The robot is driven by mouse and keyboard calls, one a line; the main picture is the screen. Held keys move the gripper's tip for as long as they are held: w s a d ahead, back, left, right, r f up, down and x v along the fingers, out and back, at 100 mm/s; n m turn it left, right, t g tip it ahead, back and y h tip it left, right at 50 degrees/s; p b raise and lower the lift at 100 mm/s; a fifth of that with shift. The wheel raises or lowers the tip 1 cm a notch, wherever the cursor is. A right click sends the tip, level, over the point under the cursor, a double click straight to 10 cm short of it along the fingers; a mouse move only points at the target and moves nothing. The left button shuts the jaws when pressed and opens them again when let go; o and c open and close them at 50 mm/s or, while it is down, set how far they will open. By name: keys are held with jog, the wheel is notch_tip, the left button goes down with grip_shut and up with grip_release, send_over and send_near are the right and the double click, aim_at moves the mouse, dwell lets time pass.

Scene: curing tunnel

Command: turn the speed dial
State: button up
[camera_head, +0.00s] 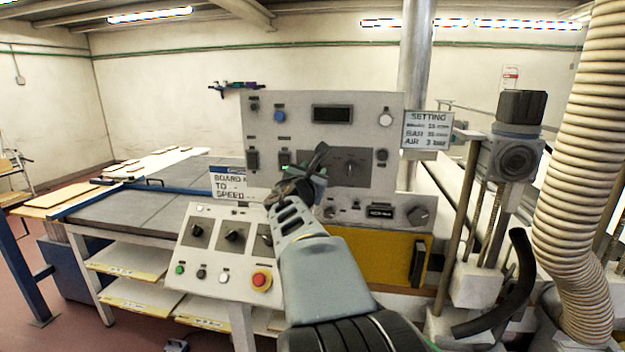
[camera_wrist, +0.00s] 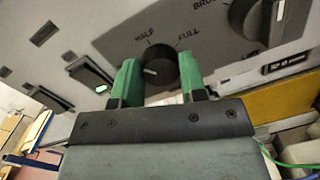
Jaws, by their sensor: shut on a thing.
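The speed dial (camera_wrist: 161,67) is a black round knob on the grey panel, with HALF and FULL printed above it in the wrist view. A short white mark shows on its left part. My gripper (camera_wrist: 158,74) has green fingers, one on each side of the dial, and is shut on it. In the head view my gripper (camera_head: 308,182) is at the lower middle of the upright control panel (camera_head: 290,105), and it hides the dial there.
A larger black knob (camera_wrist: 258,19) stands right of my fingers. Rocker switches (camera_wrist: 93,72), one lit green, are to the left. Below the panel, a sloped console (camera_head: 195,265) carries several knobs and a red button (camera_head: 260,281). A ribbed hose (camera_head: 585,150) hangs at right.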

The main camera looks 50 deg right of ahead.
jog(key=n+t+b, duration=0.1)
jog(key=n, duration=0.5)
jog(key=shift+f, duration=0.1)
jog(key=shift+n, duration=0.4)
jog(key=o, duration=0.9)
jog(key=b+v, duration=0.1)
jog(key=v, duration=1.3)
jog(key=shift+d, duration=0.1)
